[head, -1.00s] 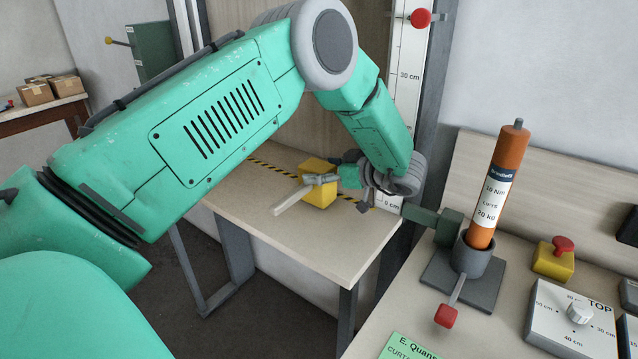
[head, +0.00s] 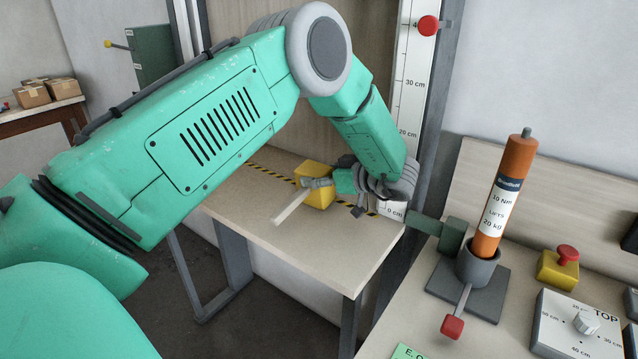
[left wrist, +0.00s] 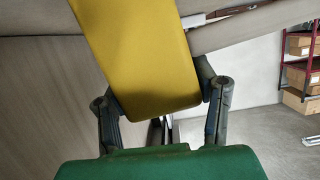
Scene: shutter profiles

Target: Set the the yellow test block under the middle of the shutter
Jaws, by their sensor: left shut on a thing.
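The yellow test block (head: 314,186) is at the striped black-and-yellow line on the wooden bench top (head: 300,238). My left gripper (head: 322,183) is shut on it, coming from the right side. A pale bar (head: 290,208) sticks out from beside the block towards the front. In the left wrist view the yellow block (left wrist: 140,55) sits between the two dark fingers (left wrist: 163,110). I cannot tell whether its underside touches the bench. A tan panel (head: 275,90) stands behind the line; my arm hides much of it and the shutter's lower edge is not clear. My right gripper is out of view.
A white centimetre scale (head: 410,85) with a red knob (head: 428,25) runs up the right post. At right, an orange cylinder (head: 505,185) stands in a grey holder with a red-tipped lever (head: 452,326). Beside it are a yellow button box (head: 558,270) and a dial box (head: 575,328).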

